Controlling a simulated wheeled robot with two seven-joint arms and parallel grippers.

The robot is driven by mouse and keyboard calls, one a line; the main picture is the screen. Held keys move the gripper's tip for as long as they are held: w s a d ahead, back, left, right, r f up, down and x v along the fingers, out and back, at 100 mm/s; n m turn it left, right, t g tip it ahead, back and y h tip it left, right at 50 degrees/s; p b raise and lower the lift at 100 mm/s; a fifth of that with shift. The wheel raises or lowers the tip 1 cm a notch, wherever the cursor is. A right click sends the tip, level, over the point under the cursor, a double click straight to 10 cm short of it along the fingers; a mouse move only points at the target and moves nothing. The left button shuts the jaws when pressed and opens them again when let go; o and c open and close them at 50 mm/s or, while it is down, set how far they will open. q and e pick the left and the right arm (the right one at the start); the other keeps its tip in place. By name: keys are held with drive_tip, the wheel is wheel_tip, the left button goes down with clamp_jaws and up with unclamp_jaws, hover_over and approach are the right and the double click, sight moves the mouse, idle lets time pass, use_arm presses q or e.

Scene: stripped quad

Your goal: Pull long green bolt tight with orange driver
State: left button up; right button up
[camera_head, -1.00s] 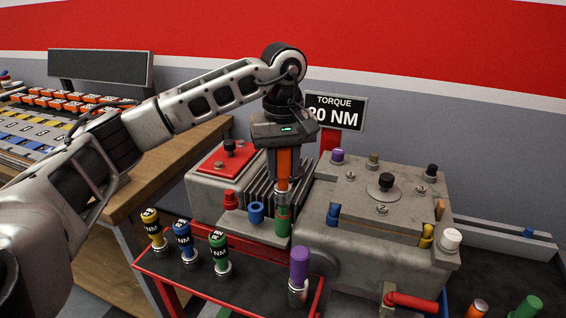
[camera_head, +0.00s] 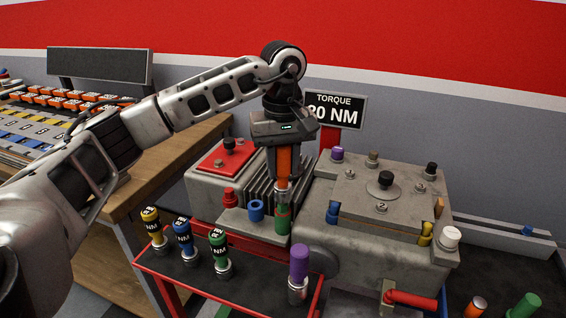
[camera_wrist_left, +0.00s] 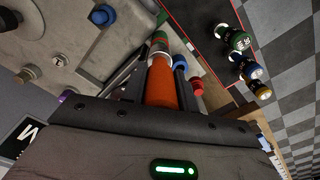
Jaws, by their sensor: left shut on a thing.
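My left gripper (camera_head: 284,150) is shut on the orange driver (camera_head: 284,165) and holds it upright, pointing down. I cannot tell how deep the driver's end sits on the bolt. My right gripper is not in view.
A red tray (camera_head: 165,268) in front holds yellow, blue, green (camera_head: 219,252) and purple (camera_head: 299,268) drivers. The blue part (camera_head: 256,211) and a red bolt (camera_head: 229,197) are left of the green bolt. The large housing (camera_head: 350,240) rises close on the right. A torque sign (camera_head: 335,110) stands behind.

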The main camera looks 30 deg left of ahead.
sight(282, 185)
use_arm(q)
drive_tip(key=shift+f+b, duration=1)
drive_tip(key=shift+f, duration=0.4)
drive_tip(key=shift+f+b, duration=0.3)
drive_tip(key=shift+f, duration=0.15)
drive_tip(key=shift+m, duration=1.2)
drive_tip(key=shift+m, duration=1.1)
drive_tip(key=shift+m, duration=1.2)
